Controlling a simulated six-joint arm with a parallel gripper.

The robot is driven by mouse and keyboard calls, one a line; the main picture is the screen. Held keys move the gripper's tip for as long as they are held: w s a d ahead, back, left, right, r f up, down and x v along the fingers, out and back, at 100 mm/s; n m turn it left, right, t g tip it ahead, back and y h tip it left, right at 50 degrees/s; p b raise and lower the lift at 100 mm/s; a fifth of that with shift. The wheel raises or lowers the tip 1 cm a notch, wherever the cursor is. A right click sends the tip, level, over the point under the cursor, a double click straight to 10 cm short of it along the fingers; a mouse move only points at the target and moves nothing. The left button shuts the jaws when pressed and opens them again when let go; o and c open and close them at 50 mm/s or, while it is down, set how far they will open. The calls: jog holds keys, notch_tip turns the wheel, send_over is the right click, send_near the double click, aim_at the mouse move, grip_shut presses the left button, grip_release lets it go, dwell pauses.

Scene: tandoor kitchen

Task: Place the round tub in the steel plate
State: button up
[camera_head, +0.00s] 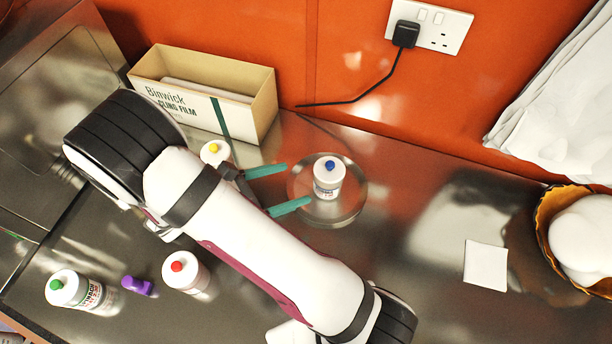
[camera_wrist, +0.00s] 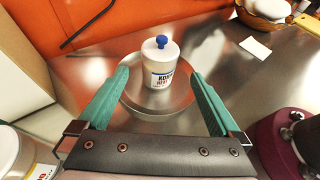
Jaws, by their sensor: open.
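A round white tub with a blue knob (camera_head: 328,180) stands upright on the steel plate (camera_head: 349,208), near its middle. In the wrist view the tub (camera_wrist: 160,70) stands on the plate (camera_wrist: 185,100) ahead of my gripper. My gripper (camera_head: 300,186) is open and empty, with green fingers at the plate's left side. In the wrist view my gripper (camera_wrist: 160,90) has its fingers apart, one on each side of the tub and clear of it.
A white tub with a yellow knob (camera_head: 214,150) stands partly hidden behind my gripper. Tubs with red (camera_head: 184,271) and green (camera_head: 68,287) knobs and a purple object (camera_head: 138,285) are at lower left. A cling film box (camera_head: 240,118) is behind.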

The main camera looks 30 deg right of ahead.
jog(key=s+d+r+m+g+y, duration=0.2)
jog(key=s+r+m+g+y, duration=0.2)
jog(key=s+r+m, duration=0.4)
jog(key=s+a+r+m+t+y, duration=0.2)
jog(key=s+a+r+m+y, duration=0.2)
jog(key=s+a+m+y, duration=0.3)
jog(key=s+m+y, duration=0.1)
jog(key=m+y, duration=0.3)
jog(key=m, duration=0.6)
jog(key=shift+s+r, duration=0.15)
jog(key=shift+s, duration=0.15)
